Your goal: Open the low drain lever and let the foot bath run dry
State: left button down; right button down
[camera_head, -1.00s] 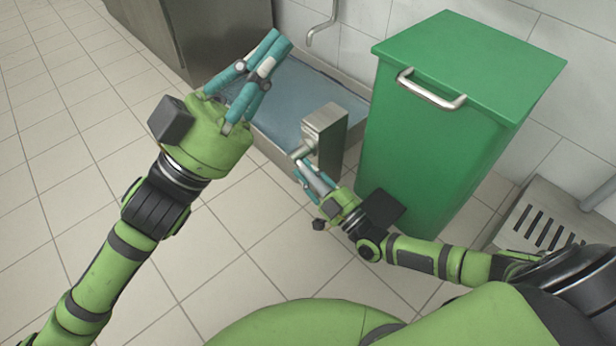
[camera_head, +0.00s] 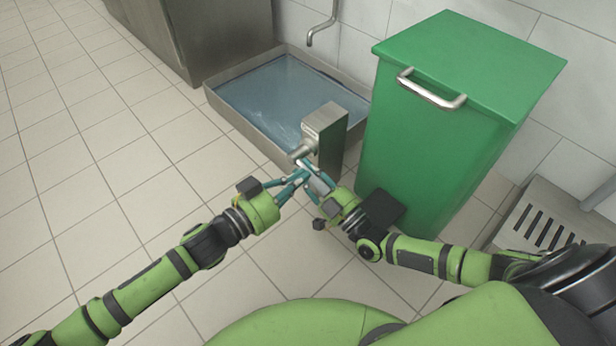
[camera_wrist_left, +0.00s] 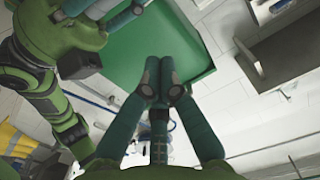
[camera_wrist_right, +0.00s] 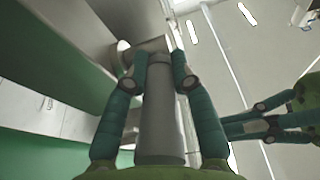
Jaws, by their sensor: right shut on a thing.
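The foot bath (camera_head: 236,116) is a low steel basin against the wall, with bluish water (camera_head: 275,95) in it. A steel valve post (camera_head: 327,135) stands at its near right corner. The grey drain lever (camera_wrist_right: 160,115) runs from the post's hub between the fingers of my right gripper (camera_head: 309,170), which is shut on it. My left gripper (camera_head: 303,177) is beside the right one, just left of the lever. Its fingertips meet in the left wrist view (camera_wrist_left: 160,68), with nothing seen between them. Whether it touches the right gripper or lever is unclear.
A green bin (camera_head: 440,140) with a steel handle (camera_head: 430,91) stands close right of the post. A steel cabinet (camera_head: 195,40) is at the back left, a spout (camera_head: 322,30) above the bath. A slotted steel bench (camera_head: 530,225) is right. Tiled floor at left is clear.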

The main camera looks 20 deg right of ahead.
aim_at(315, 181)
pick_arm(q)
jog(key=shift+w+d+f, duration=0.35)
jog(key=shift+d+f, duration=0.2)
jog(key=shift+f, duration=0.1)
jog(key=shift+w+d+f, duration=0.4)
jog(key=shift+d+f, duration=0.1)
jog(key=shift+f, duration=0.15)
jog(key=shift+w+d+f, duration=0.35)
jog(key=shift+d+f, duration=0.2)
jog(key=shift+f, duration=0.1)
pick_arm(e)
jog(key=shift+r, duration=0.1)
pick_arm(q)
jog(key=shift+w+f+m, duration=0.1)
jog(key=shift+f+m, duration=0.2)
jog(key=shift+f, duration=0.3)
pick_arm(e)
jog(key=shift+a, duration=0.1)
